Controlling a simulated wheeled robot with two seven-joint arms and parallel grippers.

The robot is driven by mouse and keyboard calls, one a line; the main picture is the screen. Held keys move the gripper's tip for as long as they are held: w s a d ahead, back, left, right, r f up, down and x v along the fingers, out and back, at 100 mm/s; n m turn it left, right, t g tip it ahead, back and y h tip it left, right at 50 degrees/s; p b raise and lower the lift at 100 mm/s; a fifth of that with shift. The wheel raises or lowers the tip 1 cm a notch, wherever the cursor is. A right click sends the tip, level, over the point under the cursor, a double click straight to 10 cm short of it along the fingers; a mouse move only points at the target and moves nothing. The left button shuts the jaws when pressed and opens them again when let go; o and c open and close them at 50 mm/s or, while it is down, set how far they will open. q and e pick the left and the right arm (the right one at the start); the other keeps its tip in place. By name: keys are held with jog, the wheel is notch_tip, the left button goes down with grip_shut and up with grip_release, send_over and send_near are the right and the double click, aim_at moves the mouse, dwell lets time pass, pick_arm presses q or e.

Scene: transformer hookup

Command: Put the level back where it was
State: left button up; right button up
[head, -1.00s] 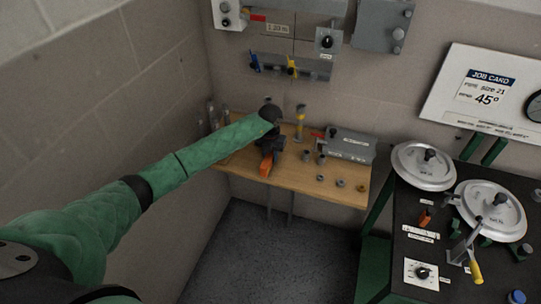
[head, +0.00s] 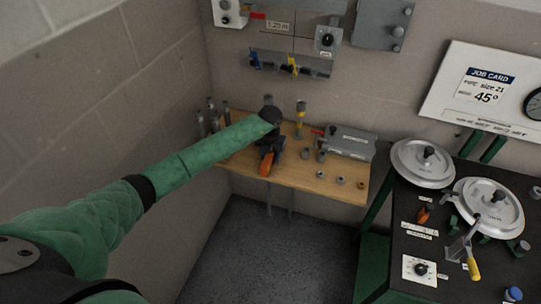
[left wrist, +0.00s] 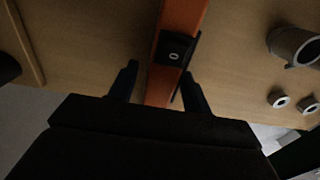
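The orange level (head: 266,162) is at the front part of the wooden shelf, just below my left gripper (head: 268,146). In the left wrist view the level (left wrist: 180,25) runs down from the top edge between the two dark fingers of my left gripper (left wrist: 158,88). A dark block with a pale round mark sits on it. A gap shows between the left finger and the level, and the right finger is close beside it, so the gripper looks open around it. Whether the level touches the shelf is hard to tell. My right gripper is not in view.
A dark bench (head: 440,250) with round silver lids stands at the right. Walls close the left and back.

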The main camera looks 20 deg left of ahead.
pick_arm(q)
jog(key=shift+r, duration=0.15)
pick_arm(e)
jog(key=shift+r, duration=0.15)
pick_arm(q)
jog(key=shift+r, duration=0.2)
notch_tip(320, 180, up, 4)
jog(key=shift+r+b, duration=0.2)
jog(key=shift+b, duration=1)
notch_tip(320, 180, up, 6)
jog(key=shift+f+b, duration=0.25)
jog(key=shift+b, duration=0.65)
jog(key=shift+r, duration=0.8)
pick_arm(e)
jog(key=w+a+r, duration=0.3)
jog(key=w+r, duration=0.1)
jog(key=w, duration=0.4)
